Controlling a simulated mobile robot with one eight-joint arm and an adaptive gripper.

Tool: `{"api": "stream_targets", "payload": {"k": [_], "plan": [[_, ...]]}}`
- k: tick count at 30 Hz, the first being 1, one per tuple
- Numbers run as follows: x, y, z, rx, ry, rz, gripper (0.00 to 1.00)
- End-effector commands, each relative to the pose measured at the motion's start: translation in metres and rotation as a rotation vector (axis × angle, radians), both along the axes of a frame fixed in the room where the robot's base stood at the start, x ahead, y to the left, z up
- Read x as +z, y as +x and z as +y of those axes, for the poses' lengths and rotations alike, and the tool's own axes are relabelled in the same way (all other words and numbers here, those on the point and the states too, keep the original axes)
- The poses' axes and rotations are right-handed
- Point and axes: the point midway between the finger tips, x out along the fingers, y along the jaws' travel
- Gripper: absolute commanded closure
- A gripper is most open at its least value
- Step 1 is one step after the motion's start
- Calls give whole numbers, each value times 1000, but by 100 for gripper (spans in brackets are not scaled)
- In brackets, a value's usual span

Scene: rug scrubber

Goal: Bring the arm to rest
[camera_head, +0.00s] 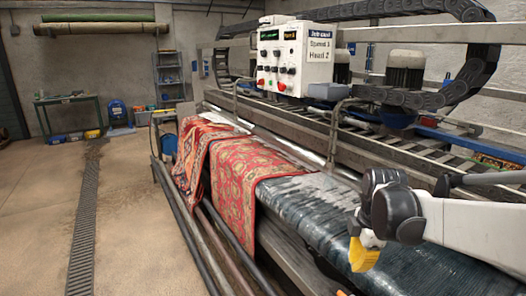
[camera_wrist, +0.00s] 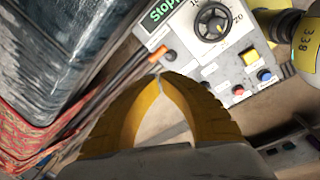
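My gripper (camera_head: 363,256) hangs from my arm at the lower right of the head view, above or beside the dark wet sheet on the machine's bed. Nothing shows between the fingers. A grey control panel (camera_wrist: 222,58) lies beyond the fingertips in the wrist view, with a dial, coloured buttons and a green "Stop" label. The fingers look apart from it, but the distance is hard to tell.
The scrubber bed carries a red patterned rug (camera_head: 235,170) and the dark wet sheet (camera_head: 320,205). A white control box (camera_head: 282,60) stands above the bed. A yellow part marked 338 (camera_wrist: 306,42) is near the panel. Open floor (camera_head: 135,215) lies to the left.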

Motion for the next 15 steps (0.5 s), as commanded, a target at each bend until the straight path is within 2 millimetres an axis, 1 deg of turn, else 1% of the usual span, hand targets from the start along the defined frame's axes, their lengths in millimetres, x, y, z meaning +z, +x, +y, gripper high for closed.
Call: {"api": "stream_targets", "payload": {"k": [1,3,5,6,10,12,15], "plan": [[11,-18,8,-109,13,-36,100],[23,-38,18,-286,45,-92,100],[31,-56,25,-439,81,-138,100],[35,-69,30,-537,110,-169,100],[41,-107,44,-853,231,-262,100],[40,-126,50,-1007,306,-301,100],[35,-147,56,-1190,411,-341,100]]}}
